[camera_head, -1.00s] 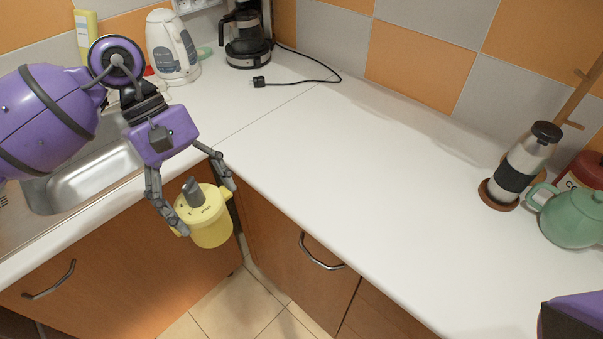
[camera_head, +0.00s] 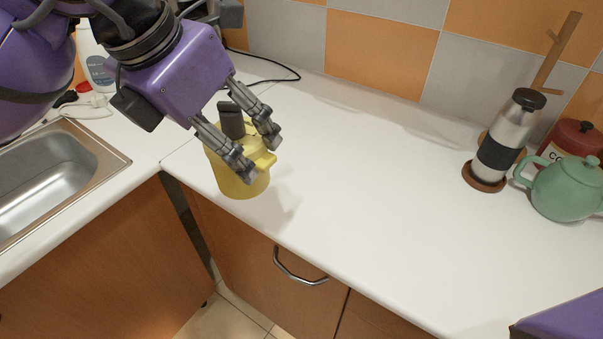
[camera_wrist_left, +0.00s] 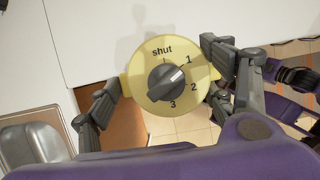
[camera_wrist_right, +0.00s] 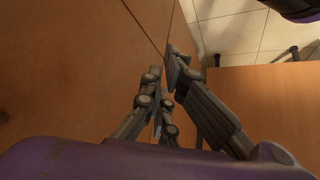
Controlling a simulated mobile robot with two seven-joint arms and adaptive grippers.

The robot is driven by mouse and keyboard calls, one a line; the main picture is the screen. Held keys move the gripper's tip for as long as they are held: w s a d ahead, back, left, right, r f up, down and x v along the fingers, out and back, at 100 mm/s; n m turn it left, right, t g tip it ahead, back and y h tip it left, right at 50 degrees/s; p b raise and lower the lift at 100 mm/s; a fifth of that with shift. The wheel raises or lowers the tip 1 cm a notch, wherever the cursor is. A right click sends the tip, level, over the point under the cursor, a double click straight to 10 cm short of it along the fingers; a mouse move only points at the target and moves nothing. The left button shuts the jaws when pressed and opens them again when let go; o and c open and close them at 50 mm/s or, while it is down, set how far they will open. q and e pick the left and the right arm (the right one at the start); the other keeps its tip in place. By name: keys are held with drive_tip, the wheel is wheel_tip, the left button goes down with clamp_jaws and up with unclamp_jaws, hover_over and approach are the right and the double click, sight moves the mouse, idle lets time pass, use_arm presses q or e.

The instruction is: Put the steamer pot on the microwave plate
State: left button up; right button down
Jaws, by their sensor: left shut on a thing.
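The steamer pot (camera_head: 238,172) is a yellow round container with a grey dial knob on its lid and small side handles. My left gripper (camera_head: 260,158) is shut on the pot, its fingers on both sides of the lid and rim. The pot is upright near the front edge of the white counter; whether it touches the surface I cannot tell. In the left wrist view the pot (camera_wrist_left: 150,107) shows "shut, 1, 2, 3" around the dial. My right gripper (camera_wrist_right: 168,75) is low in front of brown cabinet fronts, its fingertips close together. No microwave plate is visible.
The white counter (camera_head: 370,200) is clear in the middle. A silver-black flask (camera_head: 505,140) on a brown coaster, a green teapot (camera_head: 567,188) and a red canister (camera_head: 578,140) stand at the right. A sink (camera_head: 45,180) is at the left.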

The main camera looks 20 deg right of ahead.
use_arm(q)
drive_tip(key=shift+w+d+f+p, duration=0.15)
drive_tip(key=shift+w+d+f, duration=1.5)
drive_tip(key=shift+f, duration=0.5)
drive_tip(key=shift+w+d+f+p, duration=0.2)
drive_tip(key=shift+w+d+f, duration=1.45)
drive_tip(key=shift+f, duration=0.45)
drive_tip(key=shift+w+d+f+p, duration=0.15)
drive_tip(key=shift+w+d+f, duration=1.25)
drive_tip(key=shift+d+f, duration=0.6)
drive_tip(key=shift+a+f, duration=0.15)
drive_tip(key=shift+a, duration=0.05)
drive_tip(key=shift+f, duration=0.1)
drive_tip(key=o, duration=1.1)
drive_tip(key=shift+f, duration=0.1)
drive_tip(key=o, duration=0.4)
